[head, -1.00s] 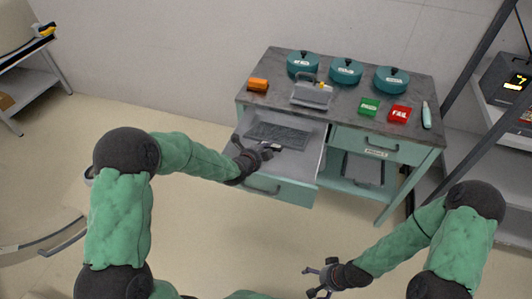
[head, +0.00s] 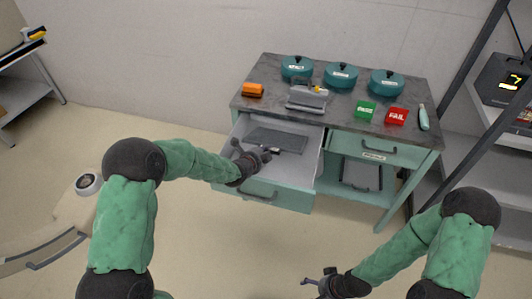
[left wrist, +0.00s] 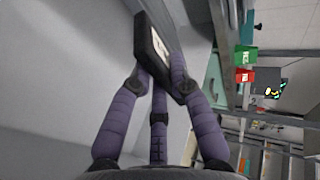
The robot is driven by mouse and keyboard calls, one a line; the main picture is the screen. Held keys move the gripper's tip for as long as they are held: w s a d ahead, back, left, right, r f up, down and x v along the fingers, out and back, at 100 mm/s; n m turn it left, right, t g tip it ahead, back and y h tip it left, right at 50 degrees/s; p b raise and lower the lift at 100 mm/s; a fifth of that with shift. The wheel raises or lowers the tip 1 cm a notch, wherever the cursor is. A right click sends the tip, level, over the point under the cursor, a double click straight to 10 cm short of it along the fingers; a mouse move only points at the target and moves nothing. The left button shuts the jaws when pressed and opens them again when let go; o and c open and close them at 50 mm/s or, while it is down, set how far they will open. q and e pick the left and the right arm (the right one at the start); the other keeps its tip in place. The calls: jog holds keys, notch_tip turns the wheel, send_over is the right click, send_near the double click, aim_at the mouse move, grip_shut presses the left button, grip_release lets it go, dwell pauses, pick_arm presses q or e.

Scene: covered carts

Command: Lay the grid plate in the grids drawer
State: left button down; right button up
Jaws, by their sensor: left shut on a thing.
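The grid plate (head: 280,139) is a dark flat rectangle inside the open left drawer (head: 310,160) of the green cart. It appears level; whether it touches the drawer floor I cannot tell. My left gripper (head: 266,153) reaches into the drawer at the plate's near side. In the left wrist view its purple fingers (left wrist: 158,85) are closed on a dark block with a pale label (left wrist: 158,45), which seems to be part of the plate. My right gripper (head: 318,282) is at the bottom edge, away from the cart, its fingers apart and empty, partly cut off.
The cart top (head: 330,112) holds three teal pots, an orange block (head: 252,90), a grey handled item (head: 307,99), green (head: 365,109) and red (head: 396,116) boxes and a pale bottle (head: 423,118). The right drawer (head: 375,152) is closed. A shelf rack stands at right.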

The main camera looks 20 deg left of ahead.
pick_arm(q)
jog(key=c, duration=1.1)
grip_release()
jog(key=shift+r, duration=0.1)
jog(key=shift+v, duration=5.95)
